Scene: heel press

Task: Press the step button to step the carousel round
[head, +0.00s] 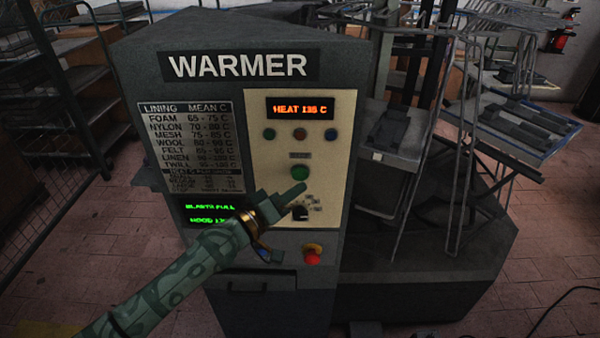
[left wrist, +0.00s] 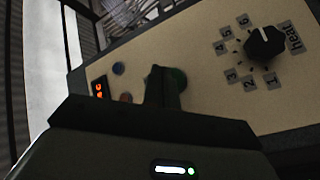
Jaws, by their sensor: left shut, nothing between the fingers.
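The green button (head: 300,173), under a small label too small to read, sits on the cream panel of the WARMER cabinet (head: 150,70). My left gripper (head: 297,189) is shut and empty, its fingertips just below the button in the head view. In the left wrist view the closed fingers (left wrist: 162,86) cover part of the green button (left wrist: 180,80). I cannot tell whether they touch it. The carousel, with racks and trays (head: 395,140), stands right of the cabinet on a dark base (head: 430,290). My right gripper is out of view.
A heat knob (head: 300,213), also in the left wrist view (left wrist: 263,45), is just below the fingertips. Lower is a red mushroom button (head: 312,258). Three small buttons lie under the orange HEAT display (head: 301,108). Shelving (head: 45,110) stands at left.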

